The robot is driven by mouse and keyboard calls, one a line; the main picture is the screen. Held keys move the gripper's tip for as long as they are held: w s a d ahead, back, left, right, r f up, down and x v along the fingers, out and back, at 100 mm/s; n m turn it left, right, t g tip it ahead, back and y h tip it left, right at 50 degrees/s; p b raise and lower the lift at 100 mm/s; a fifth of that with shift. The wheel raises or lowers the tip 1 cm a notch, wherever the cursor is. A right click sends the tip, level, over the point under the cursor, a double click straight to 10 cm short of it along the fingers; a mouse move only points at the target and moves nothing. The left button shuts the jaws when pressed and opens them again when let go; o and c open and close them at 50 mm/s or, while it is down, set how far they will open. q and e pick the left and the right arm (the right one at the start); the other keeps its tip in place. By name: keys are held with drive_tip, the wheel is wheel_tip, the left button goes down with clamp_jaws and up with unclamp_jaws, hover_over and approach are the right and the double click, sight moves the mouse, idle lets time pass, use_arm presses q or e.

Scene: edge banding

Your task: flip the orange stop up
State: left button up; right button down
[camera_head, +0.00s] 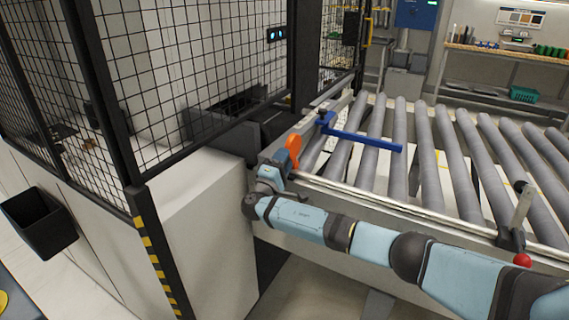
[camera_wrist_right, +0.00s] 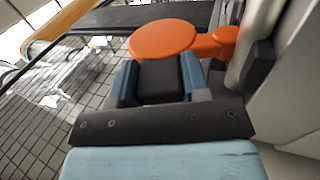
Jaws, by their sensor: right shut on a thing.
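The orange stop (camera_head: 293,147) is at the left end of the roller conveyor, by its near rail, with its rounded orange end standing above my gripper in the head view. My right gripper (camera_head: 283,163) is at the stop and shut on it. In the right wrist view the orange stop (camera_wrist_right: 163,38) shows as a round orange disc with a smaller orange part to its right. My right gripper (camera_wrist_right: 163,76) is just below the disc there, and the exact contact is hidden. My left gripper is not in view.
A blue bar (camera_head: 365,140) lies across the conveyor rollers (camera_head: 424,150) behind the stop. A mesh fence (camera_head: 180,70) and a pale machine housing (camera_head: 205,205) stand left of the stop.

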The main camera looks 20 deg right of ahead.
idle(0.3)
drive_tip(key=c, duration=0.8)
unclamp_jaws()
drive_tip(key=shift+o, duration=1)
drive_tip(key=b+v, duration=0.1)
drive_tip(key=v, duration=1.2)
drive_tip(key=shift+s+a+f, duration=0.2)
drive_tip(key=shift+a, duration=0.1)
